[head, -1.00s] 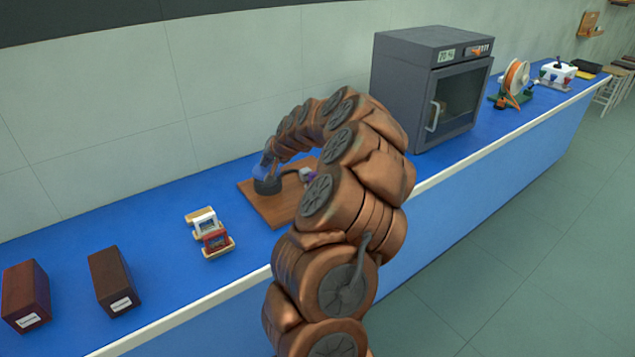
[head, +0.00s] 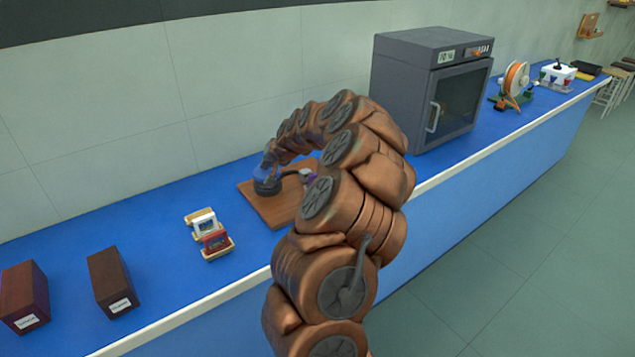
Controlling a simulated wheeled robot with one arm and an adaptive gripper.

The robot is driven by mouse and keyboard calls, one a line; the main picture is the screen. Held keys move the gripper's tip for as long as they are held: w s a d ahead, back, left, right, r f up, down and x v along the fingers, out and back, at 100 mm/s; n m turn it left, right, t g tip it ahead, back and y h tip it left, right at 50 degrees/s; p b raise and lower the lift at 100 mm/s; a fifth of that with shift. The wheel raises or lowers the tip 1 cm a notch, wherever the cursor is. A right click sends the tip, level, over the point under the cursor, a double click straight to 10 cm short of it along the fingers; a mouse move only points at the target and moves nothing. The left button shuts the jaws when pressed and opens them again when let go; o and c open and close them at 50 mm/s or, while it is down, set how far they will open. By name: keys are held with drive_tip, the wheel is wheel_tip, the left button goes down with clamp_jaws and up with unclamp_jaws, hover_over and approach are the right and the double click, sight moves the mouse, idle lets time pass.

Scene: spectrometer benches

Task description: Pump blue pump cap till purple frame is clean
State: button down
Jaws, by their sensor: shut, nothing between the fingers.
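The blue pump cap (head: 262,175) sits on a dark round base (head: 267,187) on a brown wooden board (head: 287,211). My gripper (head: 268,163) is shut and empty, pointing down at the cap from above; its tip is small and partly merged with the cap, so I cannot tell whether it touches. A bit of purple (head: 309,178), perhaps the purple frame, shows at the right of the board beside a grey part. My arm hides most of it, and how clean it is cannot be seen.
Small white and red framed pieces (head: 210,233) stand left of the board. Two dark boxes with labels, a brown one (head: 112,281) and a reddish one (head: 24,297), stand farther left. A grey oven (head: 430,90) stands to the right. Blue bench between is clear.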

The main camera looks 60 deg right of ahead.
drive_tip(key=shift+f, duration=0.35)
drive_tip(key=shift+r, duration=1.1)
drive_tip(key=shift+r, duration=3)
